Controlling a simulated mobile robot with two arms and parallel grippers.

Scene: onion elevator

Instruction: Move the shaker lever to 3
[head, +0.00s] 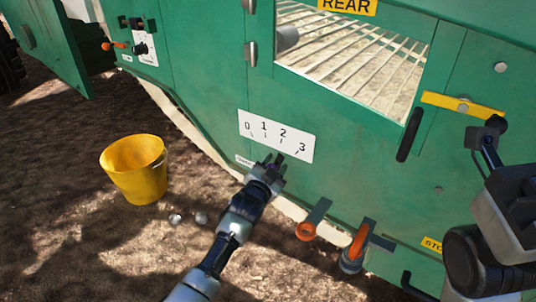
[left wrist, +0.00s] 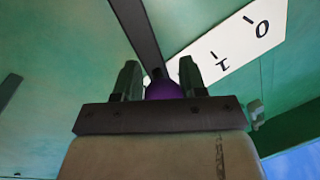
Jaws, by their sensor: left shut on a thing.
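The white scale plate (head: 276,136), marked 0, 1, 2 and 3, is on the green machine's side. It also shows in the left wrist view (left wrist: 228,45), where 0 and 1 are readable. My left gripper (head: 272,168) is just below the plate, under the middle marks. In the left wrist view its two fingers (left wrist: 163,80) are closed around a purple knob (left wrist: 163,90). A dark bar, the shaker lever (left wrist: 136,28), runs up from there. In the head view my gripper hides most of the lever, so I cannot tell its exact mark. My right arm is at the right edge; its fingers are unclear.
A yellow bucket (head: 136,168) stands on the soil at left, with small pale onions (head: 200,218) nearby. Two orange-and-grey levers (head: 306,230) (head: 357,243) stick out low on the machine, right of my left gripper. A barred window (head: 350,60) is above.

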